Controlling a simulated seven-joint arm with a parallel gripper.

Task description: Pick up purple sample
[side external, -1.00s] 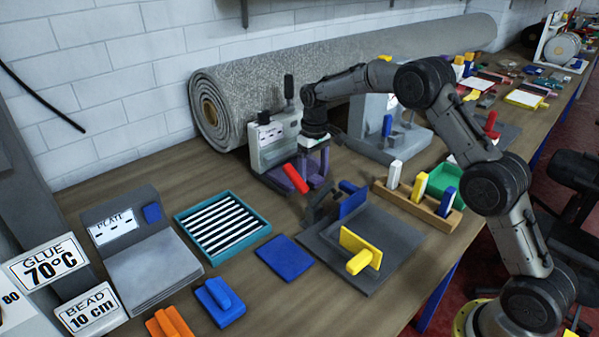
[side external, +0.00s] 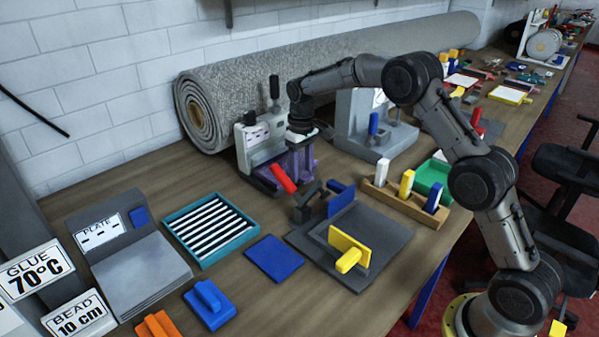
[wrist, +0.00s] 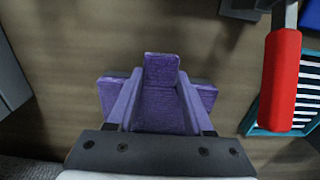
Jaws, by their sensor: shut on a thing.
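The purple sample (wrist: 160,103) is in the middle of the wrist view, a flat piece with a tab at its far end and a part sticking out on either side. My gripper (wrist: 158,108) is shut on it, one finger along each side. In the side view, my gripper (side external: 300,160) points down beside the pale press with the red handle. Purple shows around and below the fingers there, but the sample's outline is partly hidden by the press and handle. I cannot tell whether the sample is clear of the bench.
The pale press (side external: 258,145) and its red handle (side external: 283,178) stand close by; the handle also shows at right in the wrist view (wrist: 280,80). A grey fixture (side external: 375,135) stands right of my gripper. The rolled rug (side external: 200,110) lies behind. A teal tray (side external: 212,228) is front left.

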